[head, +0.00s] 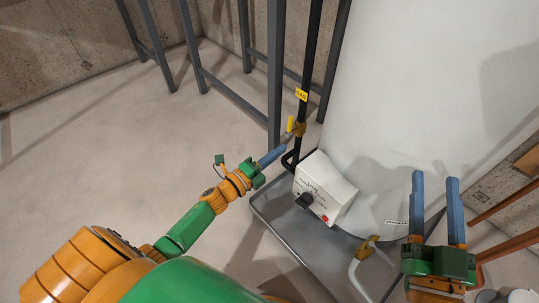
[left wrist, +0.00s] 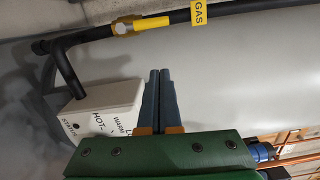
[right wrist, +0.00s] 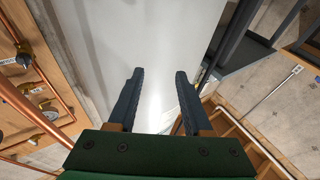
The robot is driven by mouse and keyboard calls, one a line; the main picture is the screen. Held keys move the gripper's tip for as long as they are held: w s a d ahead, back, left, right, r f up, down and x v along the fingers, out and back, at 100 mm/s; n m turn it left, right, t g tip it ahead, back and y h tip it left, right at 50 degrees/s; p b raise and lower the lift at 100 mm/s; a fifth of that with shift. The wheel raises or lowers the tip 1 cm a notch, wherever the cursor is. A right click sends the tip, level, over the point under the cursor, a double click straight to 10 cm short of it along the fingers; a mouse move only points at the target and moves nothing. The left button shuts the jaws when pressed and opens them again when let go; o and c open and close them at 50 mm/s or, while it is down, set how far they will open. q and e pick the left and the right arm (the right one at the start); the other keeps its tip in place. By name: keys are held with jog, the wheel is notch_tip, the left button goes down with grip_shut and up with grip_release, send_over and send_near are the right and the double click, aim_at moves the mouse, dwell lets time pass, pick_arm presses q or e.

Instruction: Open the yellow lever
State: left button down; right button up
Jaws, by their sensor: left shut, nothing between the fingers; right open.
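The yellow lever (head: 290,125) is small and sits on a brass valve on the black gas pipe, left of the white tank. In the left wrist view the yellow lever (left wrist: 152,23) lies along the pipe, above the fingertips. My left gripper (head: 283,148) is shut and empty, just below and left of the lever. In the left wrist view its fingertips (left wrist: 159,72) are apart from the lever. My right gripper (head: 434,175) is open and empty in front of the tank at the right; its fingers also show in the right wrist view (right wrist: 154,75).
A white control box (head: 325,188) with a black knob stands close beside my left gripper. The white tank (head: 420,90) stands in a grey tray (head: 265,208). Grey metal legs (head: 274,70) rise behind the lever. Copper pipes (head: 510,205) are at the right. The floor at left is clear.

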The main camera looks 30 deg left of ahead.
pick_arm(q)
jog(key=v, duration=0.3)
jog(key=shift+p, duration=0.3)
pick_arm(e)
jog(key=f+g, duration=0.1)
jog(key=f, duration=0.1)
jog(key=f+g, duration=0.1)
jog(key=f, duration=0.1)
jog(key=f+g+h, duration=0.1)
jog(key=f, duration=0.1)
jog(key=shift+w+d, duration=0.3)
jog(key=shift+d, duration=0.05)
